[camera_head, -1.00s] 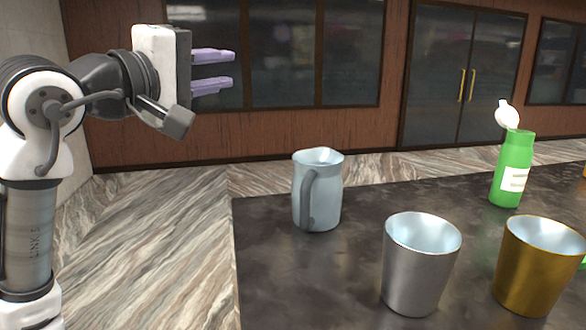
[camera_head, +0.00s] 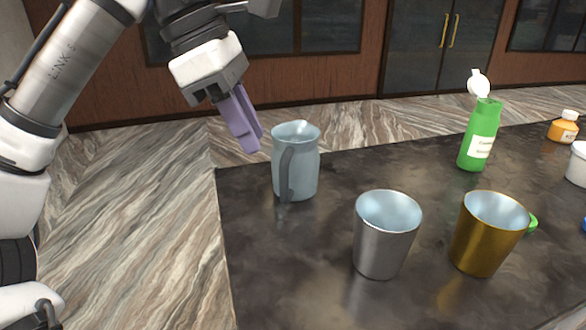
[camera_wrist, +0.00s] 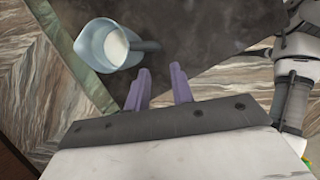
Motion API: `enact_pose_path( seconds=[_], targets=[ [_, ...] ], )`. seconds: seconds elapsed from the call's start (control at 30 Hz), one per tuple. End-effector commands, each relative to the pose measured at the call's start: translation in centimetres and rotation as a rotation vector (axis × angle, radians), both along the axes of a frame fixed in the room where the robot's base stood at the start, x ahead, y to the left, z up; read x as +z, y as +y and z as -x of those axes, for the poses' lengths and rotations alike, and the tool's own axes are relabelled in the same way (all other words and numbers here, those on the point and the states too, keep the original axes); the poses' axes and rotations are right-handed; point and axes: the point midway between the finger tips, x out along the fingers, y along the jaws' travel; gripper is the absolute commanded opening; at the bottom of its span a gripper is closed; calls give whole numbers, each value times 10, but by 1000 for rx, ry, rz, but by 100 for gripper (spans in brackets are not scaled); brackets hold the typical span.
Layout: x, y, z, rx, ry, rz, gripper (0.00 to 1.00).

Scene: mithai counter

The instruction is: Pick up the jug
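The jug (camera_head: 303,166) is pale blue-grey with a darker grey handle on its near side. It stands upright near the left edge of the dark counter in the head view. In the wrist view the jug (camera_wrist: 98,50) shows from above at the upper left, with something whitish visible inside it and its handle pointing right. My gripper (camera_head: 251,143) has purple fingers and hangs to the upper left of the jug, pointing down. In the wrist view the fingers of my gripper (camera_wrist: 160,80) are apart with nothing between them. The jug lies beyond the left fingertip.
On the dark counter (camera_head: 290,270) stand a silver cup (camera_head: 384,243) and a gold cup (camera_head: 484,243) right of the jug. Behind them are a green bottle (camera_head: 481,136) with an open white cap and an orange bottle (camera_head: 564,128). The marble floor at left is clear.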

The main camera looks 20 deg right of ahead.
Motion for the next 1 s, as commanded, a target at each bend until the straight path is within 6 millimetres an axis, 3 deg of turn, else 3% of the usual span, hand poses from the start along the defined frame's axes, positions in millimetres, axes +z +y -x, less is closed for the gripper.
enact_pose_path(
  seconds=[0.17, 0.47, 0.73, 1.0],
  targets=[
    [-25, -11, 3, -6, 0, 3, 23],
    [-41, -19, 5, -2, -2, 4, 23],
    [-76, -34, 7, -2, -2, 3, 23],
    [-84, -37, 7, 0, -4, 3, 23]
  ],
)
